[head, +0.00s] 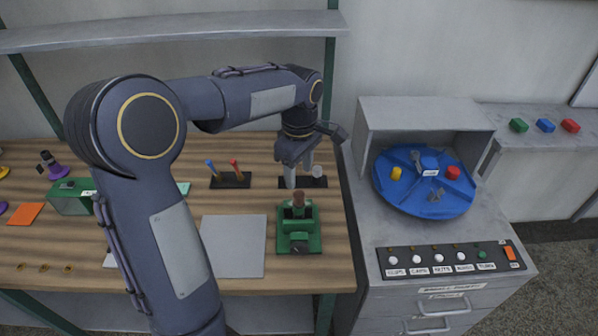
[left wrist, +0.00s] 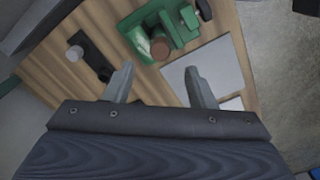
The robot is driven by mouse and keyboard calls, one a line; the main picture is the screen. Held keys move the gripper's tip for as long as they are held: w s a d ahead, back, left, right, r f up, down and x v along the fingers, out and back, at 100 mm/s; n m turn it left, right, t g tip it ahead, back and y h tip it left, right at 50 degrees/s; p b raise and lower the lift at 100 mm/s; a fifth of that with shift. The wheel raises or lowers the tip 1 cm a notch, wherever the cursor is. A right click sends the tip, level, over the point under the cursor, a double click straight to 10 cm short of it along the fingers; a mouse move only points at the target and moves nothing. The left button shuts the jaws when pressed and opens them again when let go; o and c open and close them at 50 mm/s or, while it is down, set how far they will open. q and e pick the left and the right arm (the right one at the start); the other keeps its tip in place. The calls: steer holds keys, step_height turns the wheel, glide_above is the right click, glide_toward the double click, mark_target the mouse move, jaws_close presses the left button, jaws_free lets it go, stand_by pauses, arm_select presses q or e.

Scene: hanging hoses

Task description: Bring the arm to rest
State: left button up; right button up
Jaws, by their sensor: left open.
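My left arm (head: 180,250) rises from the bottom of the head view, bends at the elbow and reaches right over the wooden bench. My left gripper (head: 299,178) points down above the back right part of the bench, behind the green fixture (head: 299,230). In the left wrist view my left gripper (left wrist: 158,82) shows two fingers apart with nothing between them. The green fixture with its brown knob also shows there (left wrist: 160,30), beyond the fingertips. My right gripper is in neither view.
A black holder (head: 317,182) with a pale knob stands close by the gripper. A grey plate (head: 233,246) lies on the bench (head: 335,270). A holder with blue and red tools (head: 231,180) stands behind. Right of the bench is a cabinet with a blue turntable (head: 410,200) and a button panel (head: 450,260).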

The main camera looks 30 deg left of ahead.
arm_select(q)
steer(key=s+d+m+t+h, duration=0.2)
steer(key=s+m, duration=0.5)
steer(key=s, duration=0.4)
steer(key=s+d+m+t+h, duration=0.1)
steer(key=s+d+m+t, duration=0.2)
steer(key=s+d+m, duration=0.2)
steer(key=s+m, duration=0.3)
steer(key=s, duration=0.3)
steer(key=shift+d+t+h, duration=0.15)
steer(key=shift+t+h, duration=0.15)
steer(key=shift+h, duration=0.1)
steer(key=shift+f, duration=0.1)
